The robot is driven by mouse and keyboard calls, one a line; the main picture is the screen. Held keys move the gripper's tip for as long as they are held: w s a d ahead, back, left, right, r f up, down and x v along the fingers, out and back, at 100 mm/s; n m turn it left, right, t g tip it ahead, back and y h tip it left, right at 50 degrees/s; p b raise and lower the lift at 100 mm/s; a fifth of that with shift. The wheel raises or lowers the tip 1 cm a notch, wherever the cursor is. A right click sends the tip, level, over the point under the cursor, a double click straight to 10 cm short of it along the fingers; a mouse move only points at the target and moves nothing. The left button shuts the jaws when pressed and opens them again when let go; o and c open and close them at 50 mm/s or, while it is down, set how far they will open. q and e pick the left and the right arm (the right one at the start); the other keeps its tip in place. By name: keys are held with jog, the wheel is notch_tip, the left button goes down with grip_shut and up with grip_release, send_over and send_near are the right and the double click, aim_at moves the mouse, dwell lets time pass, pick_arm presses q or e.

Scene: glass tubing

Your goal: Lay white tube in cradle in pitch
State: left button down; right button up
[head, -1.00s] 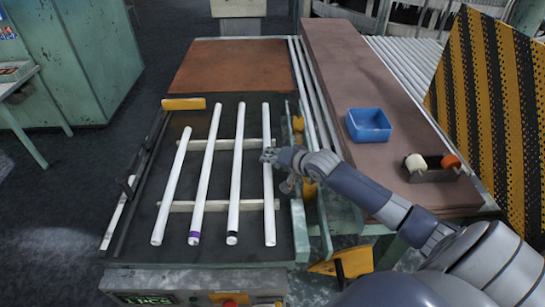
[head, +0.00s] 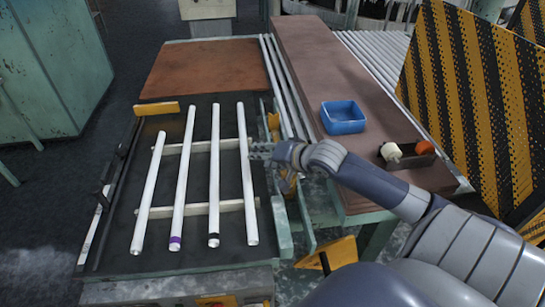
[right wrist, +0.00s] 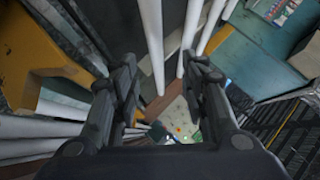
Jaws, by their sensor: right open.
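Several white tubes lie side by side across two pale notched rails (head: 233,206) on a dark table bed. The leftmost tube (head: 149,192) is plain and sits lower. The second tube (head: 184,175) has a purple band at its near end, and the third tube (head: 214,175) a black one. The rightmost tube (head: 247,185) is plain. My right gripper (head: 260,155) is beside the rightmost tube's middle, on its right. In the right wrist view its fingers (right wrist: 163,70) are apart, with a white tube (right wrist: 150,40) running between them in the picture; contact is unclear. My left gripper is out of view.
A yellow block (head: 157,109) lies at the bed's far left. Right of the bed, a brown bench (head: 310,60) carries a blue bin (head: 343,117) and a dark holder (head: 410,160) with white and orange items. A striped barrier (head: 475,110) stands at far right.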

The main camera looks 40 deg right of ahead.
jog(key=shift+v, duration=1.85)
